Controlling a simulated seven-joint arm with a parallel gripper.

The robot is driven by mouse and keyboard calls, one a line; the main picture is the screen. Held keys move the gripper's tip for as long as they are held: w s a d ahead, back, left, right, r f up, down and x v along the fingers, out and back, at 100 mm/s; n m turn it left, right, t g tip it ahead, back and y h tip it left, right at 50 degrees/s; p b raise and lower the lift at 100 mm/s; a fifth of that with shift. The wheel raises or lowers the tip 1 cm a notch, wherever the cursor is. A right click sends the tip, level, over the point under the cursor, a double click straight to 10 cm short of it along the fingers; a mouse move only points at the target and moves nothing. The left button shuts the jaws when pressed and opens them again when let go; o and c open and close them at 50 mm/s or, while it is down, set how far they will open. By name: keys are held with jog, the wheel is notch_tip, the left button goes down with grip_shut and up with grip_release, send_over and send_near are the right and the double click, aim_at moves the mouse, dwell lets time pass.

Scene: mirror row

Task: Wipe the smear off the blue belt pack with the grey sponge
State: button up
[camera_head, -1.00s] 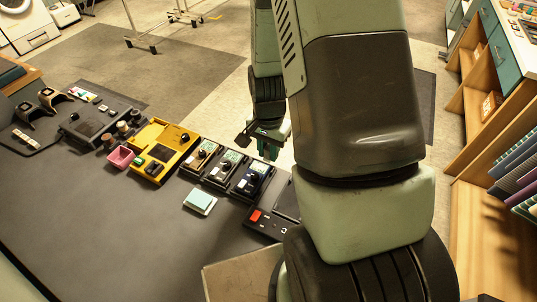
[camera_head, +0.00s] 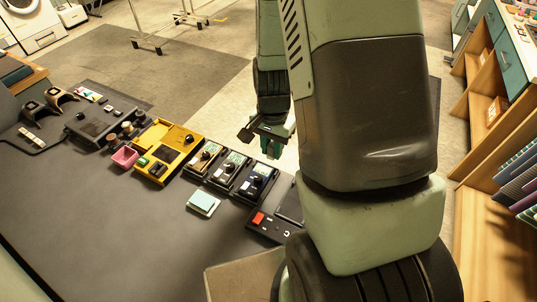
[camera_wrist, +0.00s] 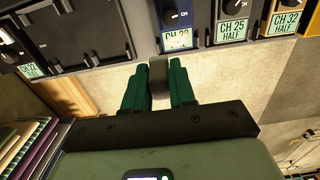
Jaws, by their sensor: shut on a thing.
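The blue belt pack (camera_head: 256,181) is the right one of three packs in a row in the head view. My gripper (camera_head: 271,149) is just beyond the pack in the head view. In the wrist view my gripper (camera_wrist: 159,82) is shut on the grey sponge (camera_wrist: 158,70), held between green fingers. The sponge is just below the pack's near edge in that view; I cannot tell whether they touch.
A grey pack (camera_head: 231,168) and a tan pack (camera_head: 204,157) stand close beside it. A black panel with a red button (camera_head: 258,218) is to the right.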

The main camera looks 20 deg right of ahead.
jog(key=shift+f, duration=0.1)
send_over(270, 173)
jog(key=shift+s+d+f, duration=0.1)
jog(key=shift+s+f, duration=0.05)
jog(key=shift+f, duration=1.4)
jog(key=shift+s+d+f, duration=0.1)
jog(key=shift+f, duration=1.45)
jog(key=shift+w+a+f, duration=0.1)
jog(key=shift+f, duration=0.35)
jog(key=shift+w+a+f, duration=0.1)
jog(key=shift+f, duration=0.3)
jog(key=shift+w+a, duration=1.95)
jog(key=shift+s+d, duration=2.2)
jog(key=shift+s, duration=0.05)
notch_tip(270, 173, up, 3)
jog(key=shift+w+f, duration=0.15)
jog(key=shift+f, duration=0.05)
jog(key=shift+r, duration=2.8)
jog(key=shift+a, duration=0.15)
